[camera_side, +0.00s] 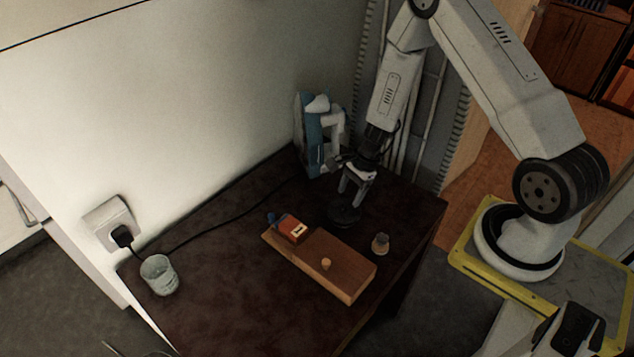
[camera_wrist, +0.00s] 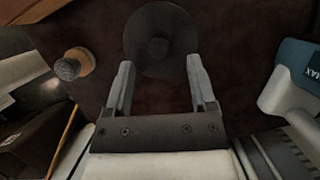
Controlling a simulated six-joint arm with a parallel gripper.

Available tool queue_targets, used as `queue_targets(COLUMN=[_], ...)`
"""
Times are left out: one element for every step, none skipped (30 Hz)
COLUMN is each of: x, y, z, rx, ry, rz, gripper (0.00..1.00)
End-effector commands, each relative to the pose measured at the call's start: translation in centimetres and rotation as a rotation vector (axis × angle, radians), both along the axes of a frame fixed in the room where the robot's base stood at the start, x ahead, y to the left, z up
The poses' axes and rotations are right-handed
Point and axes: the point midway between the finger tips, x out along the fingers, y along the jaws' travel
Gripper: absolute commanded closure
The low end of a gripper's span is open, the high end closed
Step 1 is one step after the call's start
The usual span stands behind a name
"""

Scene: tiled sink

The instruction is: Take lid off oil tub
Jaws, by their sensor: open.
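A dark round thing (camera_side: 345,213), which I take for the oil tub with its lid on, stands on the dark brown tabletop. In the wrist view its round dark top (camera_wrist: 150,22) has a small knob (camera_wrist: 158,47) in the middle. Its side wall is hard to make out against the dark table. My gripper (camera_side: 349,196) points down just above it. In the wrist view the two fingers of my gripper (camera_wrist: 160,64) are apart, one on each side of the knob's line, with nothing held between them. I cannot tell whether the fingertips touch the top.
A small wooden-and-grey piece (camera_side: 380,244) stands close by. A wooden board (camera_side: 330,268) carries an orange-red box (camera_side: 291,228). A blue and white device (camera_side: 313,135) stands behind my gripper. A glass (camera_side: 158,275) and a plugged cord (camera_side: 190,240) are at the left.

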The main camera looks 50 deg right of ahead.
Motion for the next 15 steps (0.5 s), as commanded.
queue_targets(x=[0.0,0.0,0.0,0.0,0.1,0.1,0.1,0.1,0.2,0.2,0.2,0.2,0.3,0.3,0.3], y=[0.2,0.3,0.5,0.6,0.7,0.9,1.0,1.1,1.2,1.2,1.2,1.3,1.3,1.3,1.3], z=[-0.6,-0.9,-1.3,-1.6,-1.9,-2.2,-2.4,-2.7,-2.9,-3.1,-3.2,-3.3,-3.4,-3.4,-3.4], rx=[0.0,0.001,0.001,0.001,0.002,0.001,0.002,0.001,0.001,0.0,-0.001,-0.001,-0.001,-0.001,-0.001], ry=[0.002,0.002,0.002,0.003,0.002,0.002,0.002,0.002,0.002,0.001,0.001,0.001,0.001,0.001,0.001], rz=[0.001,0.002,0.0,0.001,0.002,0.001,0.002,0.002,0.002,0.002,0.001,0.001,0.001,0.001,0.001], gripper=[0.28,0.28,0.28,0.28,0.28,0.28,0.28,0.28,0.28,0.28,0.28,0.28,0.28,0.28,0.28])
